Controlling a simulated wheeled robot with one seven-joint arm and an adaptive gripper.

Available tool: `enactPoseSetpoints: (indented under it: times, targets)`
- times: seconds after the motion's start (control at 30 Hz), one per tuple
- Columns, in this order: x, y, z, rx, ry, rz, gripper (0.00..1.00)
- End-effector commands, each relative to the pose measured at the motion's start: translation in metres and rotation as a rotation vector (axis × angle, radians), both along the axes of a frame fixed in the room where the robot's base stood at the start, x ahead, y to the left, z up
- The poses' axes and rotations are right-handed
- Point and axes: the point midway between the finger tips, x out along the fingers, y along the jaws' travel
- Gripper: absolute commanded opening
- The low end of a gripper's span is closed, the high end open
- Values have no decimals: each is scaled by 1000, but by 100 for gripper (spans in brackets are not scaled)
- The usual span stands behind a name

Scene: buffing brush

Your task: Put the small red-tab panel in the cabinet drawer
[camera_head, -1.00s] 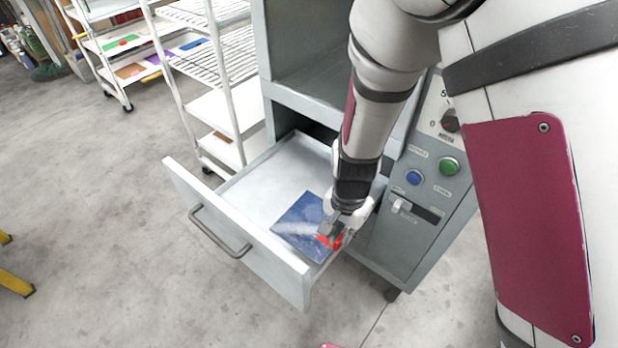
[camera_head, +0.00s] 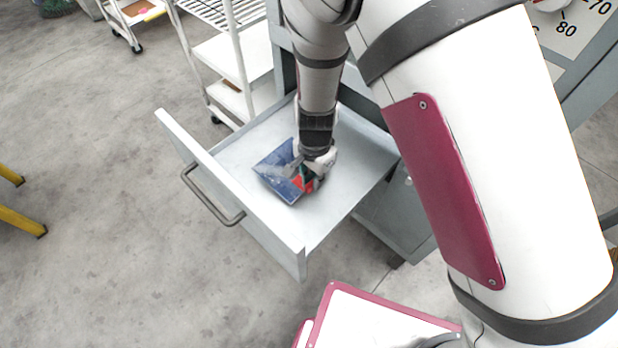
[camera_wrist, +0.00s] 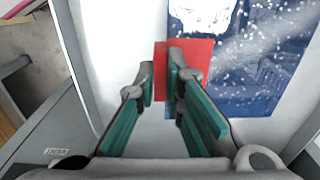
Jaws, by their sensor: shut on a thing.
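The small panel (camera_head: 274,169) is blue with pale speckles and has a red tab (camera_head: 303,184). In the wrist view the panel (camera_wrist: 250,75) fills the upper right and its red tab (camera_wrist: 195,52) lies between my fingers. My gripper (camera_head: 309,177) is shut on the red tab, and it shows in the wrist view too (camera_wrist: 164,75). The panel is within the outline of the open cabinet drawer (camera_head: 345,190). I cannot tell whether the panel touches the drawer floor. Part of the panel is hidden by my gripper.
The drawer front with its bar handle (camera_head: 208,200) faces the lower left. The grey cabinet (camera_head: 400,215) stands behind and to the right. A white wire rack (camera_head: 228,60) stands behind the drawer. Yellow legs (camera_head: 22,210) stand at the left edge. The floor between is clear.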

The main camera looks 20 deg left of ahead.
Motion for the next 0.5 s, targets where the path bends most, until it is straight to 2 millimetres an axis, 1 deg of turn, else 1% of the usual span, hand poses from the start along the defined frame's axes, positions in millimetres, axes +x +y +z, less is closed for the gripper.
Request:
enactPoseSetpoints:
  times: [0.03, 0.1, 0.27, 0.37, 0.5]
  targets:
    - [6, 7, -2, 1, -1, 1, 0]
    - [11, 13, -2, 0, -1, 2, 0]
    - [15, 18, -5, -1, 0, 1, 0]
    - [15, 17, -15, -2, 2, -1, 0]
    - [15, 17, -34, -1, 2, 0, 0]
